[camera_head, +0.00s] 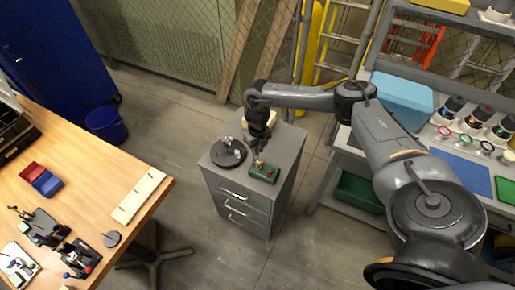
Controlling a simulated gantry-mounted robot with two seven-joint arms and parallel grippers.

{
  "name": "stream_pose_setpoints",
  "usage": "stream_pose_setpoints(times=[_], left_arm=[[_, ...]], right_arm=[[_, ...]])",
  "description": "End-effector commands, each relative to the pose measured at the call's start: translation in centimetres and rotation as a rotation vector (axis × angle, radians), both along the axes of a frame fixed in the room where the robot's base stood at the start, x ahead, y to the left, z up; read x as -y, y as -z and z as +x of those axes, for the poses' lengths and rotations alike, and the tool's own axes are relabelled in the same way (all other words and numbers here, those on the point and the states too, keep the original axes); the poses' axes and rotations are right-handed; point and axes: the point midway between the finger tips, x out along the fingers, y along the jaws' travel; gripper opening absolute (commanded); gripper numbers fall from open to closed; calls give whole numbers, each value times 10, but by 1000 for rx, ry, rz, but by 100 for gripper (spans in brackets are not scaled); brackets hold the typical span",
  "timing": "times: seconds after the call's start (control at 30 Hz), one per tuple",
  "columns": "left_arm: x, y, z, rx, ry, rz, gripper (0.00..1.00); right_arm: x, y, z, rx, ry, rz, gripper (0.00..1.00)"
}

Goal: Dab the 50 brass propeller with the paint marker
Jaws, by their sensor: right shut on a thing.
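My right gripper (259,151) points down over the grey drawer cabinet, in the middle of the camera_head view. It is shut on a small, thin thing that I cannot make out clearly. Just below it is a green block (265,175) with small red and brass-coloured bits on top. A dark round plate (226,157) with several small pale, shiny pieces lies to the left of the gripper. These pieces are too small to tell which is the 50 brass propeller. I cannot tell whether the tip of the held thing touches the block. My left gripper is not in view.
The grey drawer cabinet (243,192) stands alone on the floor. A wooden table (110,174) at left bears a red and blue box (40,179), a pale strip (139,195) and dark fixtures. A bench with several paint bottles and a blue mat (464,174) is at right.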

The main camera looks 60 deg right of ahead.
Motion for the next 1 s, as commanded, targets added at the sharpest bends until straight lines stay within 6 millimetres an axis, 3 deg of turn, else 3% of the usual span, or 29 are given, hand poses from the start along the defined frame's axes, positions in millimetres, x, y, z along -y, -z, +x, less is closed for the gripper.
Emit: stream_pose_setpoints(times=[1.0], left_arm=[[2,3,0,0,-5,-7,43]], right_arm=[[0,6,0,0,0,0,0]])
